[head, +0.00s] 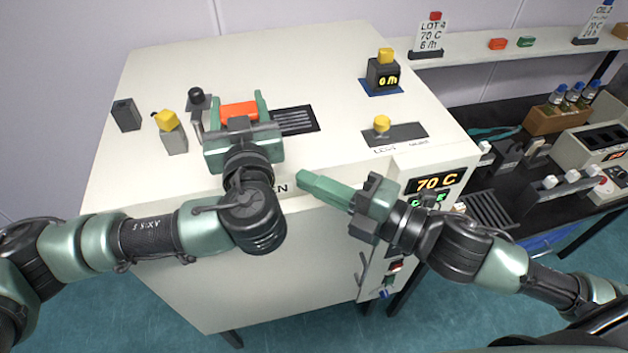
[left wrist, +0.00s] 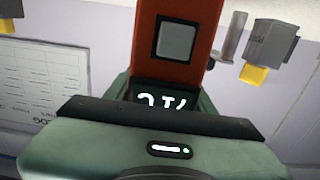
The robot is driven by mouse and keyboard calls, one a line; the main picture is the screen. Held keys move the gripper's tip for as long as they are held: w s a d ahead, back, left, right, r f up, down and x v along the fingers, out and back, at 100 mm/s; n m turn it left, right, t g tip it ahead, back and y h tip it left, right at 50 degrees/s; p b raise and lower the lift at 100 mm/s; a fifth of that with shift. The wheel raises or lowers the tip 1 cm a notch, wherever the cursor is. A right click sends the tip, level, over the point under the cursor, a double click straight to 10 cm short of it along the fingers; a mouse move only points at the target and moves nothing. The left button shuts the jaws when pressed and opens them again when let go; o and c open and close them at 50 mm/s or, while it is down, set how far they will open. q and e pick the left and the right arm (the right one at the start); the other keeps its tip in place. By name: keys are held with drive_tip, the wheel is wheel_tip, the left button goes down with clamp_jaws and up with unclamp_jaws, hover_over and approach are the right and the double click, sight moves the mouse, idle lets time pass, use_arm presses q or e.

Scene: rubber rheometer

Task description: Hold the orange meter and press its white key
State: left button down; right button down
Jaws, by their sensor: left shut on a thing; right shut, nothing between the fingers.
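The orange meter (head: 238,112) is between the fingers of my left gripper (head: 238,106), above the top of the white machine. In the left wrist view the meter's orange body (left wrist: 210,15) shows a pale square key (left wrist: 176,41) and, below it, a dark display (left wrist: 165,100) with white characters, partly cut off by my gripper. My left gripper is shut on the meter. My right gripper (head: 308,180) is shut and empty, its fingers pointing left in front of the machine's front edge, to the right of and nearer than the meter.
A dark bench with vials (head: 565,97) stands at right.

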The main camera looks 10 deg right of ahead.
use_arm(q)
drive_tip(key=shift+a+f, duration=0.1)
drive_tip(key=shift+f, duration=0.05)
drive_tip(key=c, duration=0.8)
unclamp_jaws()
drive_tip(key=o, duration=0.4)
drive_tip(key=shift+c, duration=0.2)
drive_tip(key=shift+w, duration=0.15)
drive_tip(key=shift+s, duration=0.45)
drive_tip(key=s, duration=1.1)
